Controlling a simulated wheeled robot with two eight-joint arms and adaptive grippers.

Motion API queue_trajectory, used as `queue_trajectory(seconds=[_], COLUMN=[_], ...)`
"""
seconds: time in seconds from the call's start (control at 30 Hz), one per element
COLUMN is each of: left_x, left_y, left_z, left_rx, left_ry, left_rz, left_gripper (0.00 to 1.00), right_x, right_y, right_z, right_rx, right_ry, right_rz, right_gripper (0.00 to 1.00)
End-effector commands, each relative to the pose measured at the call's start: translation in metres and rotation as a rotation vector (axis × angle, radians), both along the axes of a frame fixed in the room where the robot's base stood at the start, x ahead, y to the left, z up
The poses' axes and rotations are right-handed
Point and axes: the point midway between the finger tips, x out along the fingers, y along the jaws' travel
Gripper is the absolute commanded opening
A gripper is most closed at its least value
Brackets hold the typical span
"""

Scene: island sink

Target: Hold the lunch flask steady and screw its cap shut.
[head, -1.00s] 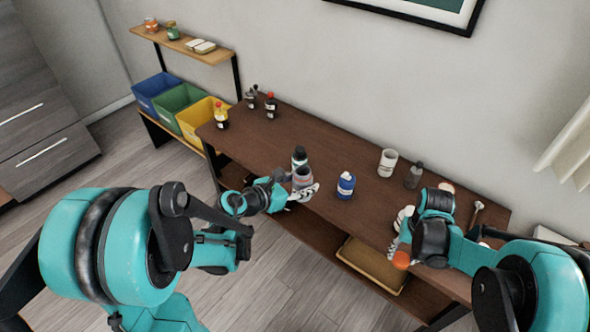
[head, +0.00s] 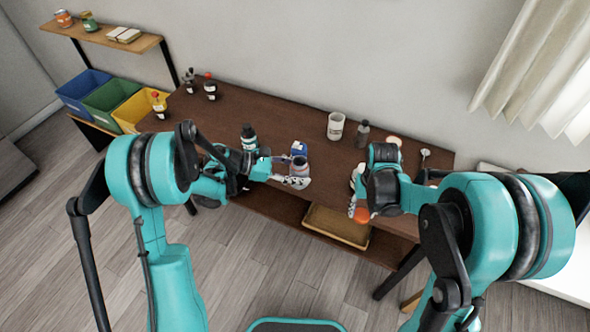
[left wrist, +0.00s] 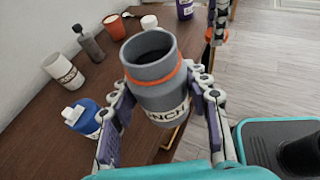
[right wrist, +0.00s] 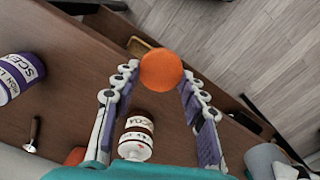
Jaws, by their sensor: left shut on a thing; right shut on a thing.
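The lunch flask (head: 299,167) is a grey open-mouthed jar held upright in front of the table's front edge. The left wrist view shows the flask (left wrist: 153,68) with an orange band below its empty mouth and part of a label. My left gripper (head: 294,181) is shut on its sides. The orange round cap (right wrist: 161,71) is between the fingertips of my right gripper (right wrist: 161,80), which is shut on it. In the head view the cap (head: 362,215) is to the right of the flask, apart from it, near the table's front edge.
A white-and-brown labelled container (right wrist: 137,138) lies below my right gripper. A tray (head: 337,227) is on the lower shelf.

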Motion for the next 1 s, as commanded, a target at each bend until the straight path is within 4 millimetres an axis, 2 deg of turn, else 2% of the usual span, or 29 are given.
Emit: queue_trajectory(seconds=[0.23,0.37,0.47,0.7,0.87,1.0], left_x=[0.0,0.0,0.0,0.0,0.0,0.0], left_y=[0.0,0.0,0.0,0.0,0.0,0.0], left_z=[0.0,0.0,0.0,0.0,0.0,0.0], left_rx=[0.0,0.0,0.0,0.0,0.0,0.0], left_ry=[0.0,0.0,0.0,0.0,0.0,0.0], left_rz=[0.002,0.002,0.003,0.003,0.003,0.003], left_gripper=[0.0,0.0,0.0,0.0,0.0,0.0], right_x=[0.004,0.02,0.04,0.085,0.101,0.103], right_y=[0.003,0.015,0.033,0.091,0.132,0.164], right_z=[0.003,0.015,0.034,0.096,0.141,0.172], right_rx=[0.0,0.0,0.0,0.0,0.0,0.001], right_ry=[-0.001,-0.003,-0.006,-0.014,-0.019,-0.014], right_rz=[0.009,0.051,0.107,0.273,0.38,0.473], right_gripper=[0.31,0.31,0.31,0.31,0.31,0.31])
